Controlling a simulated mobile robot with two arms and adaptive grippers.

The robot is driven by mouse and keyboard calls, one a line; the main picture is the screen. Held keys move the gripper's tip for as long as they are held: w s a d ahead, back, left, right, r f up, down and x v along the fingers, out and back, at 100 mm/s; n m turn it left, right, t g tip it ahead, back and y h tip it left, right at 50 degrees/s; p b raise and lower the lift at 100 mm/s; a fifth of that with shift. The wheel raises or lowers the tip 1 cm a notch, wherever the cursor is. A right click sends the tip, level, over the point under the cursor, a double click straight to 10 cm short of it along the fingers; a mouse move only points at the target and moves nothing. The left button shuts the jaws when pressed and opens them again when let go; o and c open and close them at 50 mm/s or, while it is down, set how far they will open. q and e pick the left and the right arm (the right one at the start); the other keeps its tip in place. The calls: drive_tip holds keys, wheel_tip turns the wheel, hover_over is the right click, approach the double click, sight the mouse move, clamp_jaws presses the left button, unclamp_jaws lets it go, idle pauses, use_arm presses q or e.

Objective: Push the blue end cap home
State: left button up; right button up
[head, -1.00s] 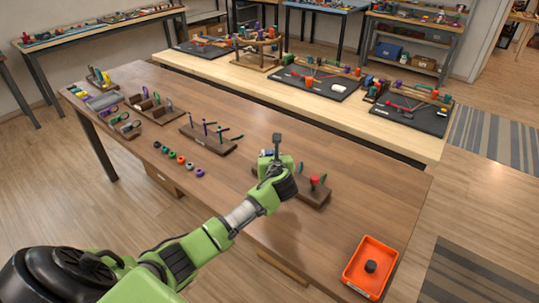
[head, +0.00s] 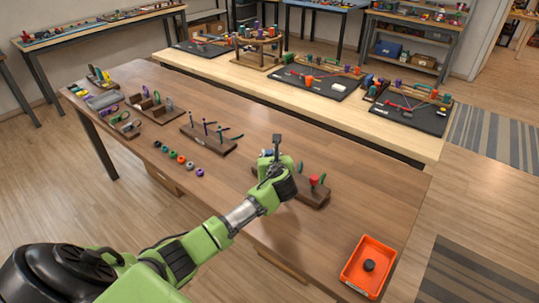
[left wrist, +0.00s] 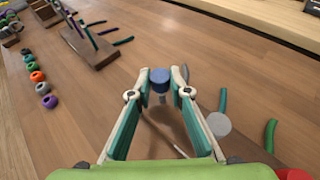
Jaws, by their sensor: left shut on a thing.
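The blue end cap (left wrist: 160,78) is between the fingertips of my left gripper (left wrist: 160,82) in the left wrist view. The gripper is shut on it. A short pale piece shows just under the cap; I cannot tell how far the cap sits on it. In the head view my left gripper (head: 275,160) is over the left part of a wooden block (head: 316,199), whose near side it partly hides. A red cap (head: 314,180) stands on this block, with green cord ends beside it. The blue cap cannot be made out in the head view.
An orange tray (head: 350,271) with a dark round piece (head: 369,265) is at the table's right end. Loose coloured caps (head: 181,159) lie in a row at the left. A block with upright cords (head: 208,139) is behind them. The table between block and tray is clear.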

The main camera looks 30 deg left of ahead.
use_arm(q)
clamp_jaws()
drive_tip(key=shift+f, duration=0.9)
drive_tip(key=o, duration=0.7)
unclamp_jaws()
drive_tip(key=o, duration=0.3)
drive_tip(key=shift+r, duration=0.1)
